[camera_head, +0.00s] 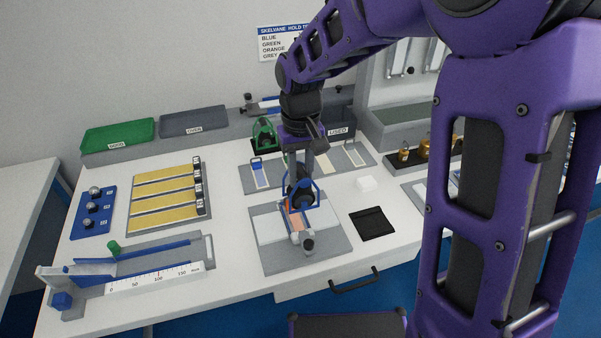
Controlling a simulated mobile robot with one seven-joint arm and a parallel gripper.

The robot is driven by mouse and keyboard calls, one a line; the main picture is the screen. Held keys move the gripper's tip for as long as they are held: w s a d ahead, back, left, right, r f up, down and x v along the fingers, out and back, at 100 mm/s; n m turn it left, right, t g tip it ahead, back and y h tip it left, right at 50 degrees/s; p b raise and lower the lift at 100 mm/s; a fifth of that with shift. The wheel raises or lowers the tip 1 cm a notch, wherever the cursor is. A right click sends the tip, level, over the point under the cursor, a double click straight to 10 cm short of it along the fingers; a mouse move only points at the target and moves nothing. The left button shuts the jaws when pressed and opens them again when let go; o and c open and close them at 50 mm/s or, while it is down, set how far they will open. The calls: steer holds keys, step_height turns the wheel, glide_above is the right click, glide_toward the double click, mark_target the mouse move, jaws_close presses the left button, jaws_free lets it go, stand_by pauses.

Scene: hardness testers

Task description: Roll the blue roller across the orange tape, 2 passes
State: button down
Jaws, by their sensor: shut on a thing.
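My gripper (299,178) points down over the grey board (334,262) near the front middle of the table. It is shut on the blue roller (316,192), whose blue frame shows around the gripper's end. The orange tape (295,218) lies on the board just below and in front of the roller. The gripper and roller hide part of the tape. I cannot tell whether the roller touches the tape.
A ruler fixture (150,279) and a tray of yellow strips (134,221) stand left. A green roller (264,131) stands behind. A drawer handle (355,283) sticks out in front.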

mark_target(300, 188)
step_height(300, 188, down, 4)
steer(key=b, duration=0.3)
steer(key=shift+f+b, duration=0.4)
steer(key=shift+f, duration=0.25)
steer(key=shift+f, duration=0.35)
stand_by(2.9)
steer(key=shift+s+a+p, duration=0.15)
steer(key=shift+a, duration=0.4)
steer(key=shift+s+a+p, duration=0.15)
steer(key=shift+a, duration=0.4)
stand_by(2.5)
